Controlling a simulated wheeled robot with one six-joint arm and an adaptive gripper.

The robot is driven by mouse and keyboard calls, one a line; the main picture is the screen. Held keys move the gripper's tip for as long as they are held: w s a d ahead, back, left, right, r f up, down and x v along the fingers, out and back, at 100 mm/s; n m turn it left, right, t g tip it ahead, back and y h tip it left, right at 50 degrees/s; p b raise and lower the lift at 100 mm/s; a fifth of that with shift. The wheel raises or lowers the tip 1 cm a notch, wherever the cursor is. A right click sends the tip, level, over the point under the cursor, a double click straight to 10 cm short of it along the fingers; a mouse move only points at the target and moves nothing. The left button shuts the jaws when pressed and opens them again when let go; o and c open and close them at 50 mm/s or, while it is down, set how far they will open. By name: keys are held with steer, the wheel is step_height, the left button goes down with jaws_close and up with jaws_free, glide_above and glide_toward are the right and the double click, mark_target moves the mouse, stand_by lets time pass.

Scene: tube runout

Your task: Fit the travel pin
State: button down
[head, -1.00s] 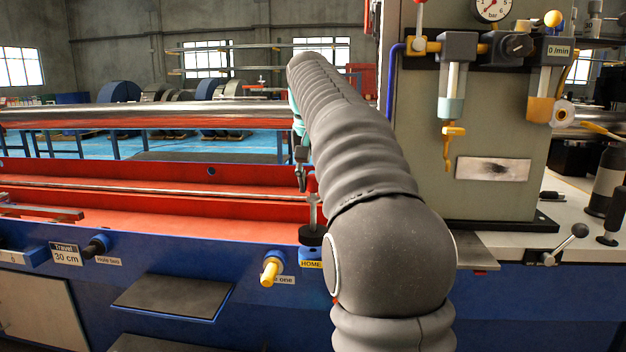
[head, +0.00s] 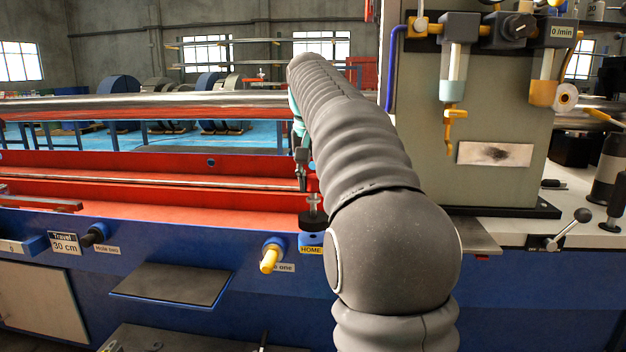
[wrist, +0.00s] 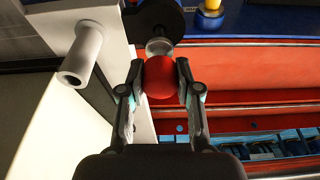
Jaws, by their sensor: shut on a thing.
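My gripper (wrist: 160,80) is shut on a red ball knob (wrist: 160,77) in the wrist view. A pale metal collar (wrist: 159,46) and a black disc (wrist: 157,16) show beyond the knob. In the head view a metal stem (head: 314,204) stands upright on this disc (head: 313,221), above a HOME label (head: 311,250); my arm partly hides the gripper there. A yellow-handled pin (head: 268,261) sits in a blue socket by a label ending in "one". I cannot tell which piece is the travel pin.
A red channel (head: 150,210) runs along the blue machine front (head: 200,240). A dark shelf (head: 172,286) juts out below. A grey cabinet (head: 480,190) with a gauge and valves stands at right. A pale metal cylinder (wrist: 80,55) is left of my gripper in the wrist view.

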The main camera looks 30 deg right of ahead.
mark_target(313, 191)
steer(key=shift+s+a+b+x, duration=0.15)
steer(key=shift+b+x, duration=0.4)
steer(key=shift+x, duration=0.3)
steer(key=shift+s+a+b+x, duration=0.1)
steer(key=shift+s+b+x, duration=0.1)
steer(key=shift+b+x, duration=0.55)
steer(key=c, duration=0.7)
jaws_free()
steer(key=shift+f, duration=0.15)
steer(key=shift+v, duration=6)
